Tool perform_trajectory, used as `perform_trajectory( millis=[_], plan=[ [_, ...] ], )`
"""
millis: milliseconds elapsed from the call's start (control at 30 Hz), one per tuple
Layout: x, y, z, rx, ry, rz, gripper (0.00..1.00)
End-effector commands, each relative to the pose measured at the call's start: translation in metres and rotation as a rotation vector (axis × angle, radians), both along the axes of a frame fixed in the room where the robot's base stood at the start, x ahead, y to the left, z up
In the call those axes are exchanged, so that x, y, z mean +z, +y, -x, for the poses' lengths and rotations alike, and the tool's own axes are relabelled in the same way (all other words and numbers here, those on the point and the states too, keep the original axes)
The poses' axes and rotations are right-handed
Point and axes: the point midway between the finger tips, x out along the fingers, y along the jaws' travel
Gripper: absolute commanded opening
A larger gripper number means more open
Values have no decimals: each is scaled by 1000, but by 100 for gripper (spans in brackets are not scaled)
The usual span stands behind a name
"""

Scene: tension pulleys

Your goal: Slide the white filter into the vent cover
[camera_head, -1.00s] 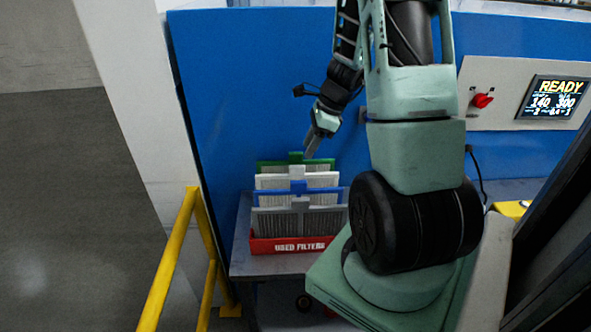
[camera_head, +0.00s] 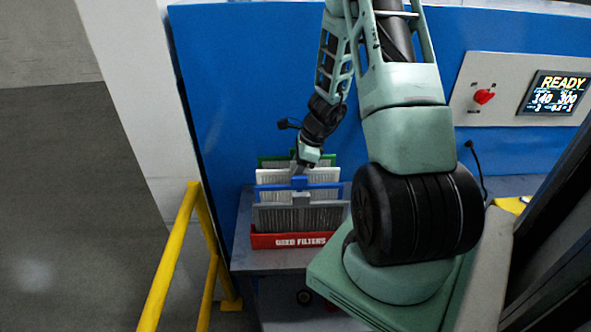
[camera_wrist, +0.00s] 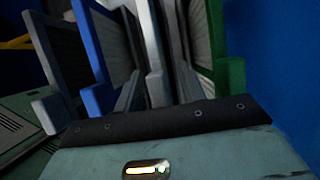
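The white filter (camera_head: 268,176) stands upright in the red used-filters bin, between a green filter (camera_head: 272,161) behind and a blue filter (camera_head: 276,194) in front. In the wrist view the white filter (camera_wrist: 150,45) stands between the blue filter (camera_wrist: 92,50) and the green filter (camera_wrist: 232,78). My gripper (camera_head: 299,171) points down at the top middle of the white filter, where its tab is. Its fingertips are too small and overlapped there to show whether they are open or shut, or touch the tab. I cannot make out a vent cover.
A grey filter (camera_head: 275,217) stands at the front of the red bin (camera_head: 272,241), which rests on a grey table (camera_head: 262,260). A blue wall (camera_head: 235,90) is close behind. A yellow rail (camera_head: 172,255) stands to the left. A control panel with a READY screen (camera_head: 555,95) is at right.

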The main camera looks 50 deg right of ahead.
Motion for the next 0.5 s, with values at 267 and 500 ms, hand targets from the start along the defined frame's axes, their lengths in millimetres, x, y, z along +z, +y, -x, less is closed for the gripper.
perform_trajectory(
  millis=[267, 500],
  plan=[
    [0, 0, 0, 0, 0, 0, 0],
    [3, 0, 0, 0, 0, 0, 0]
  ],
)
